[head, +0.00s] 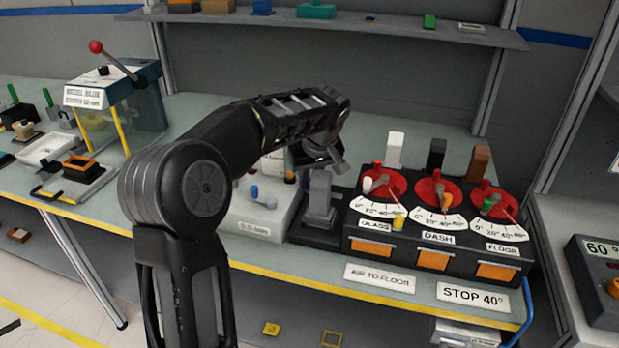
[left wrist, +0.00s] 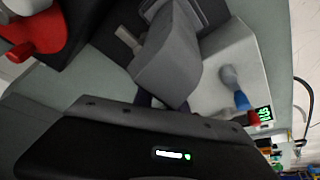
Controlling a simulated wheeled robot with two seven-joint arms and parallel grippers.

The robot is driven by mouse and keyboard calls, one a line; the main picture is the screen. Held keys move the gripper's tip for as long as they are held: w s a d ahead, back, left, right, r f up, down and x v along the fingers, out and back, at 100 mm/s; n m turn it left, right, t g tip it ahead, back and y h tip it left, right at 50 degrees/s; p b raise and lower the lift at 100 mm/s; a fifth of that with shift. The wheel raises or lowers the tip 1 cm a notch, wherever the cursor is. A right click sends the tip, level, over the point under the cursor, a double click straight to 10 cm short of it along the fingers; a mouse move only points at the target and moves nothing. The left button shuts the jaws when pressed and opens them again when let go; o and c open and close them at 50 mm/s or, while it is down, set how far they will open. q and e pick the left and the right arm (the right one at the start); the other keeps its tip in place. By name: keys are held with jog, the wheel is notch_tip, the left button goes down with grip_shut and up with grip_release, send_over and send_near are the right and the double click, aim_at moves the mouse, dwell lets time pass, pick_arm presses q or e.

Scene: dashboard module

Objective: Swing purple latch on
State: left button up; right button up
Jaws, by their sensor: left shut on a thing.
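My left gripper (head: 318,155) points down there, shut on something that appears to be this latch. In the left wrist view the gripper's dark body (left wrist: 150,145) fills the lower part and hides the jaws' contact. A grey upright block (head: 319,195) stands right beside it; it also shows in the left wrist view (left wrist: 170,60). My right gripper is out of view.
To the right stands a black panel (head: 390,262) with red dials labelled GLASS, DASH and FLOOR. A blue-tipped lever (head: 254,192) is on the white unit. Signs (head: 472,295) lie along the table's front edge. A machine with a red-knobbed lever (head: 96,47) stands at far left.

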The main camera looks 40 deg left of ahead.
pick_arm(q)
grip_shut()
dwell(0.3)
jog(key=shift+w+a+m+t+h, duration=0.1)
jog(key=shift+w+m+t+h, duration=0.15)
jog(key=shift+m, duration=0.55)
jog(key=shift+w+a+m+t+h, duration=0.15)
jog(key=shift+w+m+h, duration=0.1)
jog(key=shift+m, duration=0.55)
jog(key=shift+w+m+t+h+p, duration=0.2)
jog(key=shift+w+m, duration=0.05)
jog(key=shift+m, duration=0.45)
jog(key=shift+w+m+t+h+p, duration=0.2)
jog(key=shift+w+m, duration=0.05)
jog(key=shift+m, duration=0.45)
jog(key=o, duration=0.6)
grip_release()
jog(key=shift+o, duration=0.2)
jog(key=shift+r, duration=0.15)
